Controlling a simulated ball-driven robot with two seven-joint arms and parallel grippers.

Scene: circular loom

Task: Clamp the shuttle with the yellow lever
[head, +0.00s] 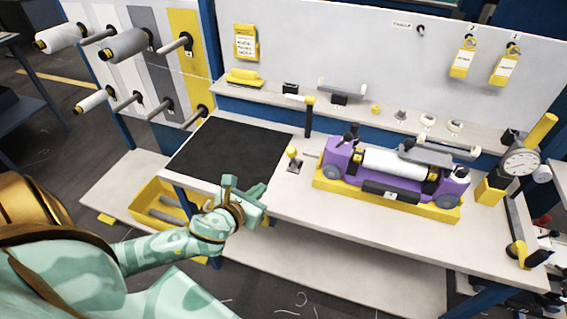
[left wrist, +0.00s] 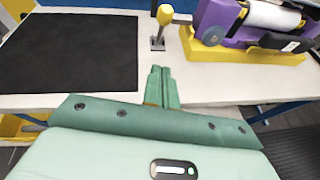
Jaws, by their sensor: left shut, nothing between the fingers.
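The purple shuttle (head: 345,160) sits in a yellow cradle (head: 330,187) on the bench, with a white roll (head: 395,165) in its middle. The yellow lever (head: 291,152) stands upright on a small metal base just left of the cradle. In the left wrist view the lever (left wrist: 164,15) stands straight beyond my fingertips, and the shuttle (left wrist: 218,18) is at the upper right. My left gripper (head: 262,188) is shut and empty at the bench's front edge, in front of the lever and apart from it. My right gripper is not in view.
A black mat (head: 230,148) lies left of the lever. A dial gauge (head: 520,162) stands at the right. A shelf with small parts runs along the back. White bench top is clear in front of the cradle.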

